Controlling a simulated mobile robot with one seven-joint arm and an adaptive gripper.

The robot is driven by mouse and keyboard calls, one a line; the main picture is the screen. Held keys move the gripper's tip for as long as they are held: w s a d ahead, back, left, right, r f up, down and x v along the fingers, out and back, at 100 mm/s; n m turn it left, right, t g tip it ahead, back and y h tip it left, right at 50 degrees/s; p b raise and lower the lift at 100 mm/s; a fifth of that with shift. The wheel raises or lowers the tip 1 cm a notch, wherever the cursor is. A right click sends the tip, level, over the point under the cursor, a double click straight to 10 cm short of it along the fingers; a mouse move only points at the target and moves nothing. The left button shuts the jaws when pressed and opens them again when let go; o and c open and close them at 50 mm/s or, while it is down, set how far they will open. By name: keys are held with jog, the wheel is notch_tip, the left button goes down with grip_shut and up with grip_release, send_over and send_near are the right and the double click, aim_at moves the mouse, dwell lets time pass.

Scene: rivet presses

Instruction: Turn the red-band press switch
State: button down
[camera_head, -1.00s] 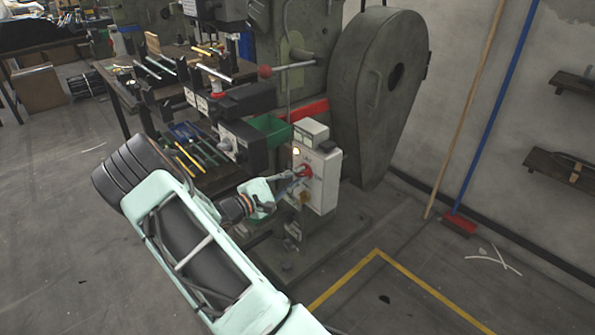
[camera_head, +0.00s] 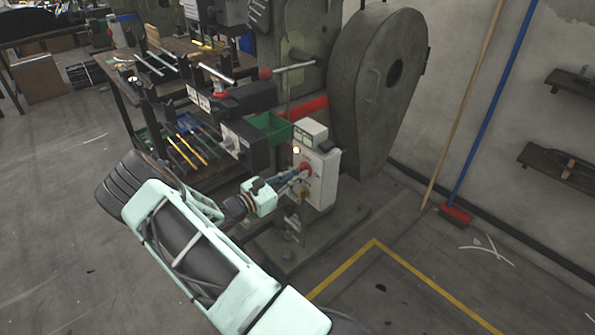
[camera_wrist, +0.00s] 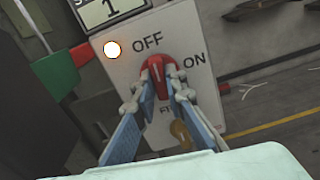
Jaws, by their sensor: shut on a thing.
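The press with a red band (camera_head: 308,107) carries a white switch box (camera_head: 322,178) low on its front. Its red rotary switch (camera_wrist: 155,74) shows in the wrist view, with a pale line on it pointing up, roughly toward the OFF label (camera_wrist: 147,43). The ON label (camera_wrist: 194,62) is to its right. My gripper (camera_wrist: 157,88) is shut on the red switch, with a blue-padded finger on either side of it. In the head view my gripper (camera_head: 300,175) reaches the box from the left and partly covers the switch.
A lit lamp (camera_wrist: 112,49) sits left of OFF. A yellowish knob (camera_wrist: 180,132) lies below the switch, close to the right finger.

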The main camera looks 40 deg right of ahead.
jog(key=shift+n, duration=0.7)
jog(key=c, duration=2)
grip_release()
jog(key=shift+o, duration=0.2)
jog(key=a, duration=1.2)
jog(key=shift+s, duration=0.45)
